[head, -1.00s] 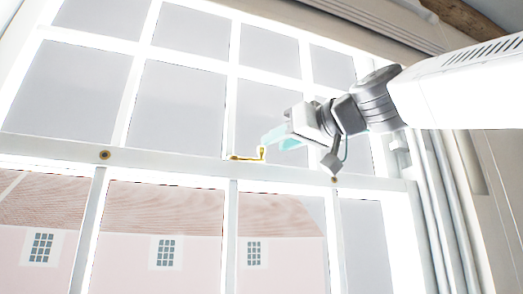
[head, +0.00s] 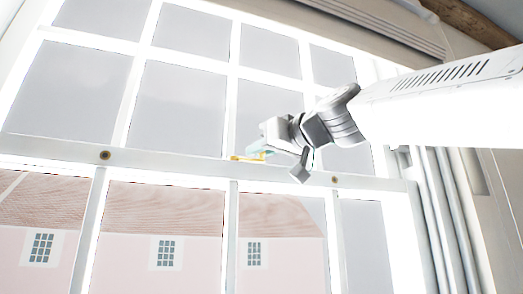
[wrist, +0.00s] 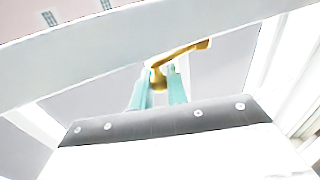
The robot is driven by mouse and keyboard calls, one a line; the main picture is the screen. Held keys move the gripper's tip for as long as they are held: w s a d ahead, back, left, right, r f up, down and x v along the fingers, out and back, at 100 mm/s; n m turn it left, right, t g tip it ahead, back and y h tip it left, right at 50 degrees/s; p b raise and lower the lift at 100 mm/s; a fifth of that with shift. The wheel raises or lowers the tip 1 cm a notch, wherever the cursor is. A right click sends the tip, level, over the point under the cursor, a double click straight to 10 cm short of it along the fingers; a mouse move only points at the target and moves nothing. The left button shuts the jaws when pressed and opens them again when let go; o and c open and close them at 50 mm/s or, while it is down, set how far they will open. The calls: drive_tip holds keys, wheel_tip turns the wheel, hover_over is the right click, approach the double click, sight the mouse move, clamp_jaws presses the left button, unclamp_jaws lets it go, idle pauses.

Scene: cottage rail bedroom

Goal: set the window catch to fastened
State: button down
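The brass window catch (head: 248,157) sits on the white meeting rail of the sash window, its arm lying along the rail towards the left in the head view. In the wrist view the catch (wrist: 184,51) shows as a gold arm with a rounded knob at its near end. My gripper (head: 264,150) is at the catch's right end. In the wrist view its two teal fingers (wrist: 158,82) stand close on either side of the knob, with no clear gap, and look shut on it. The fingers partly hide the knob in the head view.
Glazing bars and panes lie above and below. The white window frame and wall stand at the right, behind my arm.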

drive_tip(key=shift+w+f+n+g+y, duration=0.1)
drive_tip(key=shift+w+n+g+y, duration=0.3)
drive_tip(key=shift+g+y, duration=0.15)
drive_tip(key=shift+w+a+n+g+y, duration=0.1)
drive_tip(key=shift+w+n+g+y, duration=0.15)
drive_tip(key=shift+n+g+y, duration=0.65)
drive_tip(key=c, duration=1.4)
unclamp_jaws()
drive_tip(key=shift+c, duration=0.2)
drive_tip(key=v, duration=0.7)
drive_tip(key=shift+s+d, duration=0.25)
drive_tip(key=shift+d, duration=0.1)
